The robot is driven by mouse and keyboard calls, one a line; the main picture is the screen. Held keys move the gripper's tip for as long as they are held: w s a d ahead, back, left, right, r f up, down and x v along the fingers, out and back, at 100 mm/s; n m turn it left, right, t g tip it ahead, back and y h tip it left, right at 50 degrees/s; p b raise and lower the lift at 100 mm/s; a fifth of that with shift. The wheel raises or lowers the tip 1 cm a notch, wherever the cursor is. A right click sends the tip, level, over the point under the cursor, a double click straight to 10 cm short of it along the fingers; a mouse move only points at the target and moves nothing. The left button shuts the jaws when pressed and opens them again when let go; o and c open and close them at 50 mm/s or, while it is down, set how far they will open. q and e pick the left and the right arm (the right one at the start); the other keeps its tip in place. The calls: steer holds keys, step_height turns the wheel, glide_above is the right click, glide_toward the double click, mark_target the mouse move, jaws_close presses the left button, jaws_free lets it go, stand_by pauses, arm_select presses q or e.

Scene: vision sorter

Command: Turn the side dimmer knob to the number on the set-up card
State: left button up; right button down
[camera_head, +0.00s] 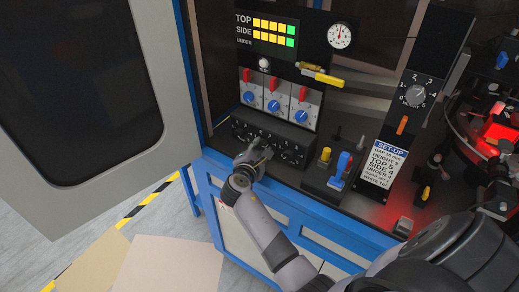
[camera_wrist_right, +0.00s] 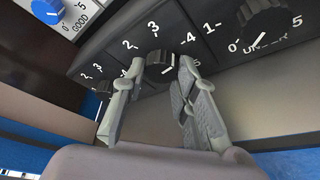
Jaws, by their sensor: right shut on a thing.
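The side dimmer knob (camera_wrist_right: 158,66) is the dark middle knob of the black dimmer panel (camera_wrist_right: 105,47). My right gripper (camera_wrist_right: 160,75) is shut on it, one finger on each side. Printed numbers around it show, with 2 and 3 above and 4 and 5 at the right; its exact pointer reading is hard to tell behind the fingers. In the head view my right gripper (camera_head: 262,150) hides most of this knob. The white set-up card (camera_head: 383,164) reads SIDE 4, with TOP 5 above and UNDER 0 below. My left gripper is not in view.
The UNDER knob (camera_wrist_right: 267,24) is close to the right finger, its pointer towards 0. Blue knobs under red switches (camera_head: 274,105) sit above the dimmers. A blue and yellow control box (camera_head: 335,172) stands to the right. An open cabinet door (camera_head: 75,100) fills the left.

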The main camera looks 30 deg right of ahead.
steer(key=c, duration=1.3)
jaws_free()
steer(key=shift+s+a, duration=0.15)
steer(key=shift+a, duration=0.05)
steer(key=v, duration=0.7)
